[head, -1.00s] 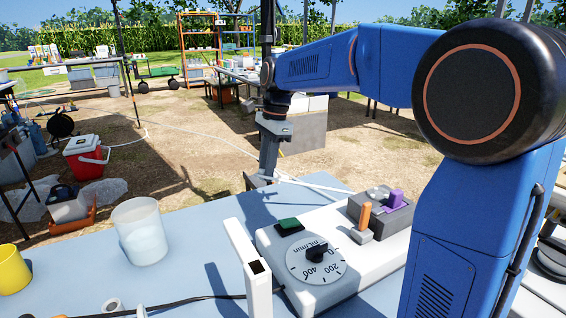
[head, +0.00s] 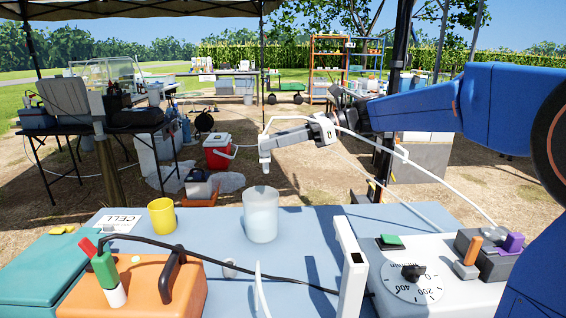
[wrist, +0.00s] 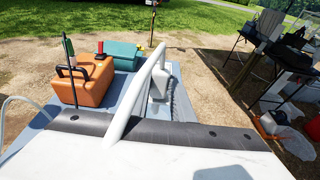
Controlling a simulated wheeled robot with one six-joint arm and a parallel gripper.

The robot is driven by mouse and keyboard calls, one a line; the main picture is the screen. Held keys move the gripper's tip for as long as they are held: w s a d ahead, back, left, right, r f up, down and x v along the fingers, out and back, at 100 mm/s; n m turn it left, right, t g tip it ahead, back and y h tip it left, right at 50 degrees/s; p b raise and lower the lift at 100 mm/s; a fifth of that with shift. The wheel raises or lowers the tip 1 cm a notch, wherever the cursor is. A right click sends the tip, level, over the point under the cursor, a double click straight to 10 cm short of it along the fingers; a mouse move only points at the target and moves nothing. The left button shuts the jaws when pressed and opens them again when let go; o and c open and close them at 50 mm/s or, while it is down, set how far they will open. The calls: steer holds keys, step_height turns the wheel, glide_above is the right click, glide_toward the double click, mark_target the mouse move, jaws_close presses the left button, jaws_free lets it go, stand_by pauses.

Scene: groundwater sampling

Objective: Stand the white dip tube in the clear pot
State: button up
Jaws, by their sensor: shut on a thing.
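My gripper (head: 268,143) is shut on the white dip tube (head: 265,158), its fingers pointing left in the head view. The tube's short lower end points down and hangs in the air. The clear pot (head: 261,216), a cloudy see-through cup with an open top, stands upright on the blue table below the tube end, apart from it. The depth between them is hard to judge. In the wrist view the tube (wrist: 136,95) rises in a curve from the dark jaw edge; I cannot clearly pick out the pot there.
A pale hose (head: 430,170) loops from the tube to the white pump box (head: 425,270) at the right. A white upright post (head: 350,270) stands nearer. A yellow cup (head: 162,216) is left of the pot. An orange case (head: 135,290) and teal box (head: 45,275) fill the front left.

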mark_target(268, 158)
steer(key=shift+s+a+r, duration=0.15)
steer(key=shift+a+r, duration=0.55)
steer(key=shift+r, duration=0.05)
steer(key=shift+f, duration=3)
steer(key=shift+f, duration=0.15)
steer(key=shift+f, duration=2.75)
steer(key=shift+f, duration=1.1)
steer(key=o, duration=1)
